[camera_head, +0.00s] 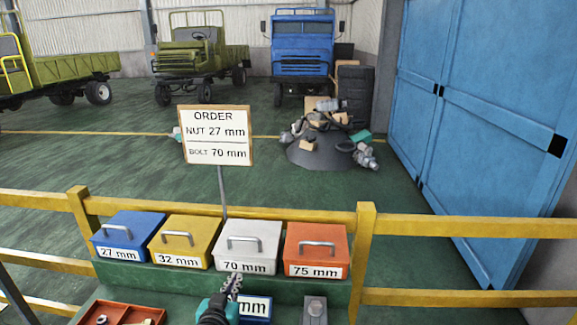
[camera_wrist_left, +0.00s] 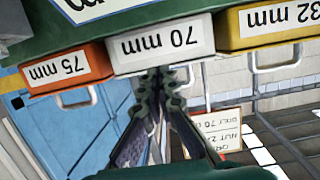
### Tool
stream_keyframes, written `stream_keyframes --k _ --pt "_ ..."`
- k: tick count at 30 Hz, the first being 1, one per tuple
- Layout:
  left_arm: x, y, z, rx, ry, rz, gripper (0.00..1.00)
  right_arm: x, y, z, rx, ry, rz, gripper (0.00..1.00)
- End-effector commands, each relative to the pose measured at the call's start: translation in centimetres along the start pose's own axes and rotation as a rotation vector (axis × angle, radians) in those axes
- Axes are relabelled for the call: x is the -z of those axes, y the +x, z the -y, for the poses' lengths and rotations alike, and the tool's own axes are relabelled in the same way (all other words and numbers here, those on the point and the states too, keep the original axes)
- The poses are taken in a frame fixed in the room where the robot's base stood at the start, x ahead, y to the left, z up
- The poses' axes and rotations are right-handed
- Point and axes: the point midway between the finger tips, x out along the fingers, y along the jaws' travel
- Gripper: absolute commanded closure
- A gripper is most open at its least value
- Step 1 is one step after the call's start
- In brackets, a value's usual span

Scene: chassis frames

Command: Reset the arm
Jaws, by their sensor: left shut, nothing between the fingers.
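My left gripper (camera_head: 234,281) is in front of the white 70 mm box, with its fingers closed together and nothing visible between them. In the left wrist view, which is upside down, the closed fingers (camera_wrist_left: 160,82) point towards the white 70 mm box (camera_wrist_left: 165,45). I cannot tell whether they touch it. That box (camera_head: 248,245) has its lid on and a grey handle on top. My right gripper is not in view.
Lidded blue 27 mm (camera_head: 127,233), yellow 32 mm (camera_head: 180,241) and orange 75 mm (camera_head: 316,249) boxes share the green shelf. An order sign (camera_head: 215,116) stands behind. An orange tray (camera_head: 147,310) is at lower left, a grey metal piece (camera_head: 315,309) at lower right. Yellow railings flank the shelf.

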Motion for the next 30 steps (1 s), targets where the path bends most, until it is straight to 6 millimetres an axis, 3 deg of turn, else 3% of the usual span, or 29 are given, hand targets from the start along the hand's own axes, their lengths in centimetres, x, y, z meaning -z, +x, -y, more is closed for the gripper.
stream_keyframes --k 5,12,16,20,30 --pt "-2.8 -4.6 -0.8 -0.024 -0.009 0.238 1.0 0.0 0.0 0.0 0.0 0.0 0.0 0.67" --pt "-7.6 -13.0 -0.7 0.001 -0.029 0.56 1.0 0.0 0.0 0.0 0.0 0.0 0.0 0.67" --pt "-9.3 -16.3 -0.4 0.023 -0.036 0.665 1.0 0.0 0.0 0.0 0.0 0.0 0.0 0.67" --pt "-10.0 -17.7 -0.2 0.035 -0.038 0.708 1.0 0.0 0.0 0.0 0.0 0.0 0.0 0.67" --pt "-10.0 -17.7 -0.2 0.035 -0.039 0.709 1.0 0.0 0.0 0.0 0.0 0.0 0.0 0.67"
